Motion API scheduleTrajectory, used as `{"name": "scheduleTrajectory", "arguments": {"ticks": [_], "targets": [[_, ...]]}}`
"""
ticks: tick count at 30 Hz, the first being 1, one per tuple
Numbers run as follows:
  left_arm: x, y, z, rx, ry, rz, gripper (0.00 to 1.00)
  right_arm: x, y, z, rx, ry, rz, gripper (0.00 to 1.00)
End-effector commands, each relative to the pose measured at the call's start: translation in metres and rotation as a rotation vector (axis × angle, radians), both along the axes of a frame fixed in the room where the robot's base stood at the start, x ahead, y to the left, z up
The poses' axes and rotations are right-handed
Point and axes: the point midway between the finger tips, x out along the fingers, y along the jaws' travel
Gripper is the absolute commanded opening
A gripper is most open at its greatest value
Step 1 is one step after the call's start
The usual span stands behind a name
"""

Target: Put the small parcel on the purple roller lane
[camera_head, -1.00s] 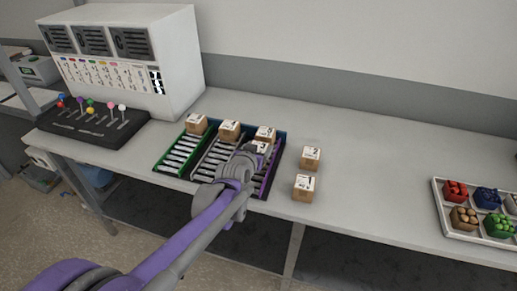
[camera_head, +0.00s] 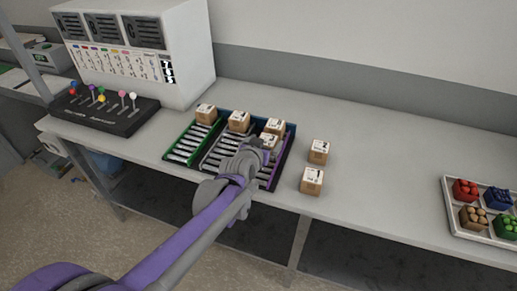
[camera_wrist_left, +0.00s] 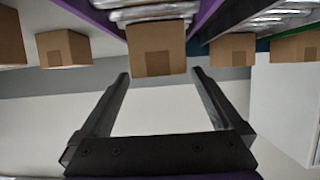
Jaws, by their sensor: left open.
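The purple roller lane (camera_head: 279,172) is the rightmost of three lanes on the bench. My left gripper (camera_head: 257,149) is over the lanes, in front of the nearer parcel. In the left wrist view, its fingers are spread and empty, and a parcel (camera_wrist_left: 157,48) on the purple-edged rollers stands just beyond the fingertips, apart from them. My right gripper is not in view.
The green lane (camera_head: 186,146) and the middle lane each hold a parcel at the back (camera_head: 206,113) (camera_head: 239,121). Two more parcels stand on the bench right of the lanes (camera_head: 318,152) (camera_head: 312,181). A tray (camera_head: 449,213) lies far right; a lever box (camera_head: 105,115) stands left.

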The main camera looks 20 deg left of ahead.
Motion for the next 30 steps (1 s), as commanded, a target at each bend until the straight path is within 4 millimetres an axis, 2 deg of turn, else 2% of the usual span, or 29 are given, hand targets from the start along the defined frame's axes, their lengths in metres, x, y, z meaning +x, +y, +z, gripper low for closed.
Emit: {"name": "scheduleTrajectory", "arguments": {"ticks": [1, 6, 12, 23, 26, 29, 30], "targets": [[-0.011, 0.001, 0.005, -0.001, 0.000, 0.000, 1.00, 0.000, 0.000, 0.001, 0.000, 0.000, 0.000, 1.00], [-0.043, 0.002, 0.018, -0.001, 0.000, 0.000, 1.00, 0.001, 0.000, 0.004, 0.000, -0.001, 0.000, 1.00], [-0.071, 0.003, 0.030, -0.001, 0.000, 0.000, 1.00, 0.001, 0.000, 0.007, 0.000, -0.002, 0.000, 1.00], [-0.090, 0.002, 0.033, -0.002, 0.012, -0.002, 1.00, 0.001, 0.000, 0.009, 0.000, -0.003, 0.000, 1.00], [-0.115, -0.002, 0.020, -0.004, 0.084, -0.014, 1.00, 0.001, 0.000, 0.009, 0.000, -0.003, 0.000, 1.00], [-0.166, -0.006, -0.010, -0.009, 0.233, -0.027, 1.00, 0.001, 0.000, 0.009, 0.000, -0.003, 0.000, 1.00], [-0.190, -0.007, -0.024, -0.008, 0.304, -0.028, 1.00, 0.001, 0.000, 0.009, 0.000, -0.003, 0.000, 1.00]]}}
